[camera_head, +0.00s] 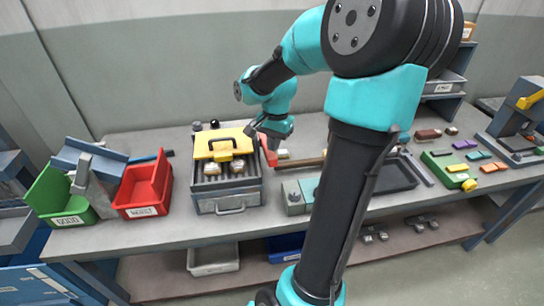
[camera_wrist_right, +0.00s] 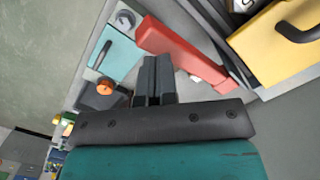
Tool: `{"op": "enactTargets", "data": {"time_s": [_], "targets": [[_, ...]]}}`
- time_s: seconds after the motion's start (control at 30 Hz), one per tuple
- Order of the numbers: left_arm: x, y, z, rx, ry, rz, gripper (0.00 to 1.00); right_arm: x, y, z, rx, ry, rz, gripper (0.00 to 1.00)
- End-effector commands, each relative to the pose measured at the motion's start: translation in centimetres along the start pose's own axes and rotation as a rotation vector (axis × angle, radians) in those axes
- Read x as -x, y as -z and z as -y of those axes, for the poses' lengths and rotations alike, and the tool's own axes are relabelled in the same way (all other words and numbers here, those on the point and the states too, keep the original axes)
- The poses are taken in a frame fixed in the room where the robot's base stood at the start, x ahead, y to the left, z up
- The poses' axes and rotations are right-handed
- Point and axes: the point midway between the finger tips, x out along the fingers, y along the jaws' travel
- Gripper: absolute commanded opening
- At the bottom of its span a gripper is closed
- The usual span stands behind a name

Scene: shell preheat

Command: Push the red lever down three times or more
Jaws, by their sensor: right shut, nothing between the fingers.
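The red lever (camera_head: 270,150) stands at the right side of a grey box-shaped device with a yellow lid (camera_head: 222,144). My right gripper (camera_head: 262,137) is at the device's right rear, close to the lever, and partly hides it. In the right wrist view the lever (camera_wrist_right: 182,52) is a red bar slanting just beyond the closed fingertips (camera_wrist_right: 153,70). I cannot tell whether the fingers touch it. The right gripper is shut with nothing in it. My left gripper is not in view.
The yellow lid (camera_wrist_right: 285,40) with its black handle lies beside the lever. A red bin (camera_head: 145,187) and a green bin (camera_head: 62,198) stand left of the device. A teal-topped block (camera_head: 298,194) is to its right. My right arm hides part of the bench.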

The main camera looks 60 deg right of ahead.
Motion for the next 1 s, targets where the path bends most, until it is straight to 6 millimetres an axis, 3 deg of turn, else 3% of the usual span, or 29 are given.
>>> {"op": "enactTargets", "data": {"time_s": [0.2, 0.67, 1.0], "targets": [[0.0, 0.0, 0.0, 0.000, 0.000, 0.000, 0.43, -1.3, 0.0, 0.0, 0.000, 0.000, 0.000, 0.00], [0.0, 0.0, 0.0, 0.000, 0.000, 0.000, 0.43, -1.7, 0.0, 0.0, 0.000, 0.000, 0.000, 0.00], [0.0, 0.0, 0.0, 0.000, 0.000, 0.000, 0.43, -4.7, 0.3, 0.0, 0.000, -0.002, 0.000, 0.00]]}}
